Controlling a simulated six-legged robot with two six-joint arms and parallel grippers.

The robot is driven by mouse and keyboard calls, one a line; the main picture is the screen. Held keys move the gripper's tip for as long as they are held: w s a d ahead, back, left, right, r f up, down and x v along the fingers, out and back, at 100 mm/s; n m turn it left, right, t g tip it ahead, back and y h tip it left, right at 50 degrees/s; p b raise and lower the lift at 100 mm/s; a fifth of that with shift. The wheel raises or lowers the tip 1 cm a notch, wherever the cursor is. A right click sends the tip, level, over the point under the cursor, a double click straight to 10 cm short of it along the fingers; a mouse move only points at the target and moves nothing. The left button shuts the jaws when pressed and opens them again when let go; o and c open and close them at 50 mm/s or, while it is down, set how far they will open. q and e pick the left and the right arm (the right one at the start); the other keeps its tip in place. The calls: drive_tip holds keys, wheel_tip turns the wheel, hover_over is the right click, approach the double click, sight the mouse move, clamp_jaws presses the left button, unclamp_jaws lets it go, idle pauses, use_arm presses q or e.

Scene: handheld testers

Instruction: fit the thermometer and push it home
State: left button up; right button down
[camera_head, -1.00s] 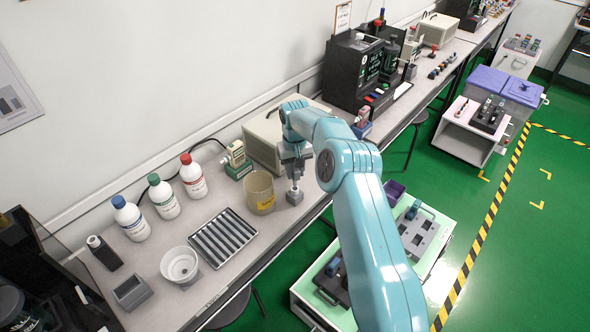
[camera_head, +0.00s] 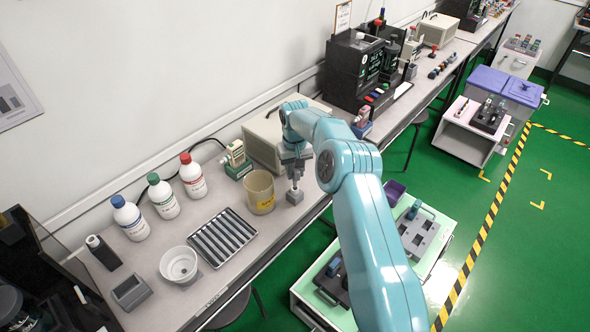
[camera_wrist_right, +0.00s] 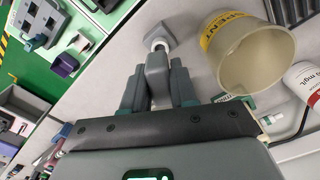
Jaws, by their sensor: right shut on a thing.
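My right gripper (camera_head: 296,178) points down over the bench and is shut on a slim grey piece, apparently the thermometer. The piece is mostly hidden by the fingers. Just below the fingertips stands a small grey block (camera_head: 294,197). In the right wrist view the gripper (camera_wrist_right: 157,68) lines up with this block (camera_wrist_right: 156,36), and a pale round end shows between them, at the block. I cannot tell how deep it sits. My left gripper is not in view.
A tan beaker (camera_head: 260,192) marked as spent stands close left of the gripper. A slotted tray (camera_head: 222,238), a white bowl (camera_head: 179,265) and capped bottles (camera_head: 163,196) lie further left. A beige box (camera_head: 268,140) is behind. The bench's front edge is near.

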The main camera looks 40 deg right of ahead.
drive_tip(key=shift+f+b, duration=1.1)
drive_tip(key=shift+f, duration=0.55)
drive_tip(key=c, duration=0.8)
unclamp_jaws()
wheel_tip(320, 180, up, 8)
drive_tip(key=shift+f+b, duration=0.1)
drive_tip(key=shift+b, duration=0.25)
wheel_tip(320, 180, up, 9)
drive_tip(key=p, duration=0.2)
drive_tip(key=shift+f, duration=0.15)
drive_tip(key=shift+s, duration=0.1)
